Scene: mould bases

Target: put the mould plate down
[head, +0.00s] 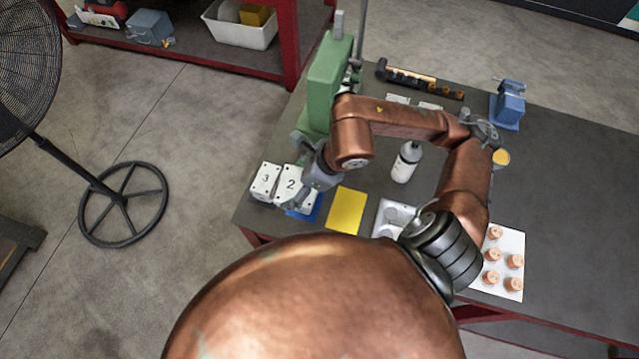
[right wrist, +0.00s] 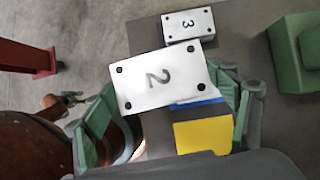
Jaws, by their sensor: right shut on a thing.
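The mould plate marked 2 (head: 291,181) is a white block with dark corner holes. My right gripper (head: 308,188) is shut on it, near the left end of the dark table. In the right wrist view the plate (right wrist: 158,77) lies between the green fingers of the gripper (right wrist: 168,112), tilted in the picture. A blue mat (head: 306,213) shows partly under and beside the plate; I cannot tell whether the plate touches it. A second white plate marked 3 (head: 265,181) stands just left of it. My left gripper is not in view.
A yellow sheet (head: 346,210) lies right of the blue mat. A green machine (head: 328,85) stands behind the plates. A white bottle (head: 406,162), a blue vise (head: 509,104) and a white tray of copper-coloured pieces (head: 510,245) are further right. The table's right part is clear.

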